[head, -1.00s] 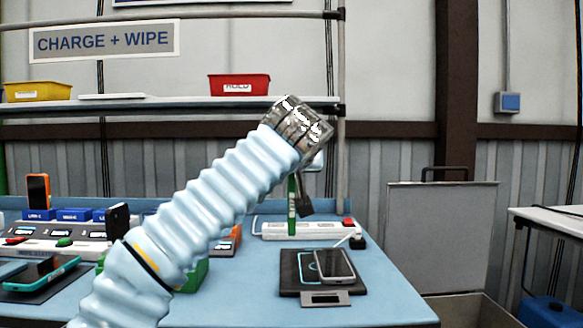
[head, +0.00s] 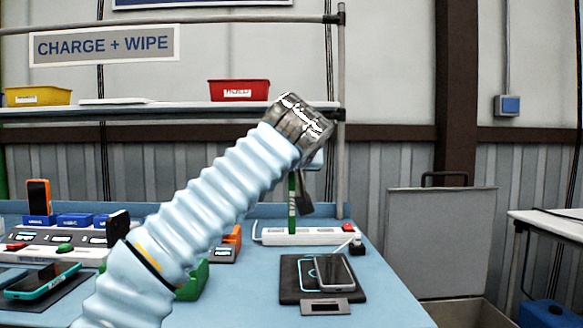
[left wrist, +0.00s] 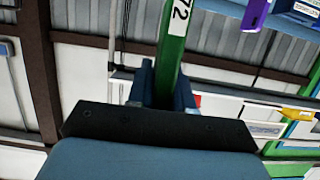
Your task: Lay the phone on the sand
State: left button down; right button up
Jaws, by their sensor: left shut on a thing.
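My left gripper (left wrist: 164,92) is shut on a thin green item (left wrist: 174,35) with a white label reading "72". In the head view the green item (head: 292,205) hangs upright, edge-on, above the blue table, so I cannot tell if it is a phone. My left arm hides part of the table. A grey-framed phone (head: 335,272) lies on a black charging pad (head: 290,280) at the table's right. A teal phone (head: 42,281) lies at the left. An orange phone (head: 38,197) and a black phone (head: 117,226) stand upright. I see no sand. My right gripper is out of view.
A white power strip (head: 325,236) lies behind the charging pad. Blue docks (head: 75,220) and a green holder (head: 194,281) stand at the left. A shelf (head: 170,108) carries a yellow bin (head: 38,95) and a red bin (head: 238,90). The table's right front is clear.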

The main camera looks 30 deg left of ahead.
pick_arm(q)
notch_tip(320, 180, up, 5)
jog(key=shift+f, duration=0.1)
jog(key=shift+r, duration=0.3)
dwell(0.5)
